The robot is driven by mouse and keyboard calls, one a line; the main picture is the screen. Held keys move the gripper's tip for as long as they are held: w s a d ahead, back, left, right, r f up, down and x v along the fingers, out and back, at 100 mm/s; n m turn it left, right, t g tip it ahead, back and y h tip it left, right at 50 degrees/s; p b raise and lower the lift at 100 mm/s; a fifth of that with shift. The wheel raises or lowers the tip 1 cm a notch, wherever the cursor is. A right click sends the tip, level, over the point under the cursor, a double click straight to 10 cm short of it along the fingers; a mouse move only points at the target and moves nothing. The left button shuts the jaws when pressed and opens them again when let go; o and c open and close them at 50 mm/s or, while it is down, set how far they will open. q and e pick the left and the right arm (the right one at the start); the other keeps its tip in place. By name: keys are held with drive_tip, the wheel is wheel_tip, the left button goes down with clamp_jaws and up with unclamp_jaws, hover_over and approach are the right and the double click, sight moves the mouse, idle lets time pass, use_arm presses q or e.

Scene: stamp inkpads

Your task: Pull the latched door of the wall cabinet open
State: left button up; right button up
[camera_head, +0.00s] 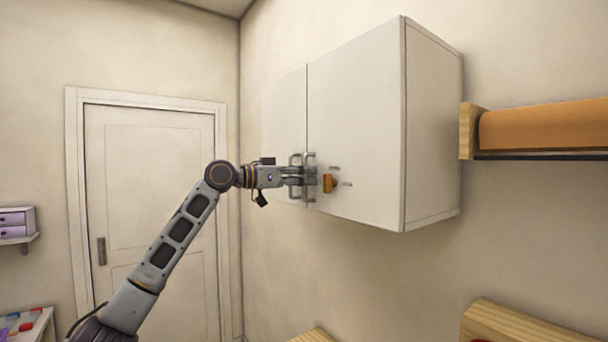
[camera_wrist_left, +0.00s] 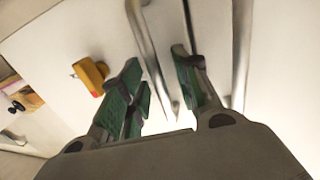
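The white wall cabinet (camera_head: 357,120) hangs on the right-hand wall, and its two front doors look closed. Two upright metal bar handles sit side by side near the door seam. An orange latch piece (camera_head: 328,183) is on the larger right door; it also shows in the left wrist view (camera_wrist_left: 91,76). My left gripper (camera_head: 304,176) is at the handles. In the left wrist view its green-padded fingers (camera_wrist_left: 158,88) stand apart, with the handle nearer the latch (camera_wrist_left: 150,50) running between them. Gaps show beside the bar. The other handle (camera_wrist_left: 241,50) is outside the fingers. My right gripper is out of view.
A wooden shelf with an orange item (camera_head: 545,127) is on the wall right of the cabinet. A closed room door (camera_head: 155,150) stands at the left. Wooden edges (camera_head: 530,325) show below. The space under the cabinet looks clear.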

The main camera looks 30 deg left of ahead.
use_arm(q)
drive_tip(key=shift+c, duration=0.5)
clamp_jaws()
drive_tip(key=shift+s+a, duration=0.1)
